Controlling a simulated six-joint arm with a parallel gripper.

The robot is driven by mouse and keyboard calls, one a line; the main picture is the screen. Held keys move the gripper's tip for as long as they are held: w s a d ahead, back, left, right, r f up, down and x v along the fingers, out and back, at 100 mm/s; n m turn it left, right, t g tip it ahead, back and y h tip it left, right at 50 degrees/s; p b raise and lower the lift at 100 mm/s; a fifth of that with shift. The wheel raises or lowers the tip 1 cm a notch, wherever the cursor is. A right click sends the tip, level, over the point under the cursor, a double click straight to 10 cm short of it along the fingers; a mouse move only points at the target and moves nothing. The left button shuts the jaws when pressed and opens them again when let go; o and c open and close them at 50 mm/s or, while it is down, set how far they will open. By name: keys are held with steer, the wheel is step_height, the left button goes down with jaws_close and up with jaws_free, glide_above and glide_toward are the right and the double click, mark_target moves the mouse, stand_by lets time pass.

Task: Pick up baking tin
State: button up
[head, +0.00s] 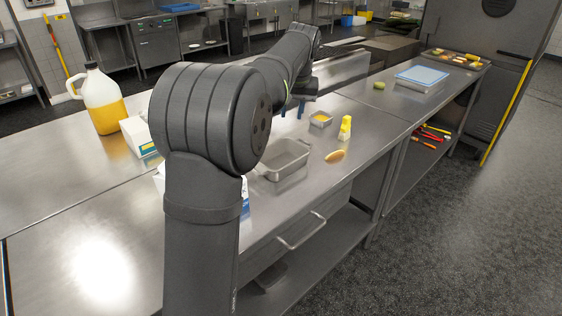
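A grey metal rectangular baking tin (291,167) rests on the steel counter, right of my arm's large joint, which hides part of its left side. It looks empty. A smaller square tin (320,120) with yellow contents stands just right of the gripper.
A yellow-and-white bottle-like item (345,128) and a bread roll (335,156) lie right of the tin, near the counter edge. A jug of yellow liquid (103,102) and a white box (137,135) stand left. A blue-topped tray (421,76) is farther back.

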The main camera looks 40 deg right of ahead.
steer(key=d+f+n, duration=0.1)
steer(key=n, duration=0.6)
steer(key=n+g+y, duration=0.2)
steer(key=n+g, duration=0.1)
steer(key=n, duration=1.7)
glide_above(293, 170)
steer(key=f, duration=1.5)
steer(key=shift+w+d, duration=0.3)
steer(key=shift+w, duration=0.05)
steer(key=shift+s+a+f, duration=0.15)
steer(key=shift+s+f, duration=0.05)
steer(key=shift+f, duration=1.15)
steer(key=shift+s+a+f, duration=0.15)
steer(key=shift+f, duration=1.15)
jaws_close()
